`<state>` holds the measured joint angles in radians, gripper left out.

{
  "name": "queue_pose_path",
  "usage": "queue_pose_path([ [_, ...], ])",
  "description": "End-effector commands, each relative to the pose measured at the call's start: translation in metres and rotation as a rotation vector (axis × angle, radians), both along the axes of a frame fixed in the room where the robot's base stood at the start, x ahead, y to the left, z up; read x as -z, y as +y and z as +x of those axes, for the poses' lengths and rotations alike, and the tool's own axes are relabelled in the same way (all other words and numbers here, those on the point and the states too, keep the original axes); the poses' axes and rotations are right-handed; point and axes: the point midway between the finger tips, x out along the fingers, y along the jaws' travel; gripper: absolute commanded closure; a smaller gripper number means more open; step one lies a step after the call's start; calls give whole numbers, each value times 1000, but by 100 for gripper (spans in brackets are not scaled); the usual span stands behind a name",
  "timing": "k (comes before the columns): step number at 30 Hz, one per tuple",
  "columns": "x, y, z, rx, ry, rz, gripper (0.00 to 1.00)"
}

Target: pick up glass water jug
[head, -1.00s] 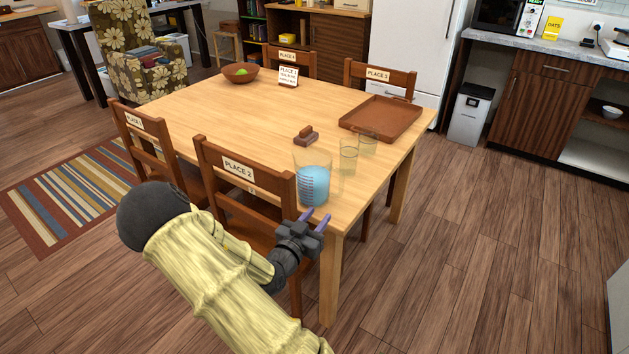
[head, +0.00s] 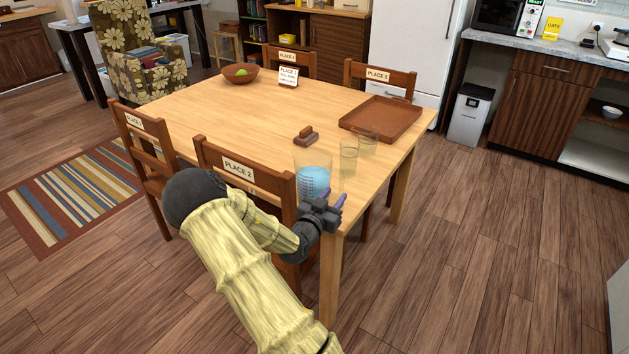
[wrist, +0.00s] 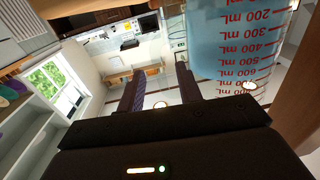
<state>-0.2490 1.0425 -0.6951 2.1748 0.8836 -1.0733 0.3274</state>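The glass water jug (head: 312,178) stands upright near the table's front corner, holding blue water. Its red millilitre marks show large in the upper right of the wrist view (wrist: 235,40). My gripper (head: 338,200) is at the jug's near right side, by the table corner, and hides the jug's lower part in the head view. In the wrist view its two purple fingers (wrist: 160,88) are apart with nothing visible between them. The jug lies to the right of the fingers there. I cannot make out the handle or tell whether the gripper touches the jug.
Two clear glasses (head: 348,161) stand just behind the jug on the wooden table (head: 220,115). A brown tray (head: 385,118), a small brown block (head: 306,136) and a bowl (head: 240,73) are farther back. The PLACE 2 chair (head: 240,172) stands close beside my arm.

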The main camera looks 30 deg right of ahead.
Motion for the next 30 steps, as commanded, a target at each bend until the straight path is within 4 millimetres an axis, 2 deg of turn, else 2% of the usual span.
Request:
queue_pose_path([
  [6, 3, -30, 11, 2, -1, -2, 65],
  [10, 3, -42, 18, 1, 0, -1, 65],
  [27, 3, -43, 19, 1, 0, 0, 65],
  [30, 3, -43, 19, 1, 0, 0, 84],
])
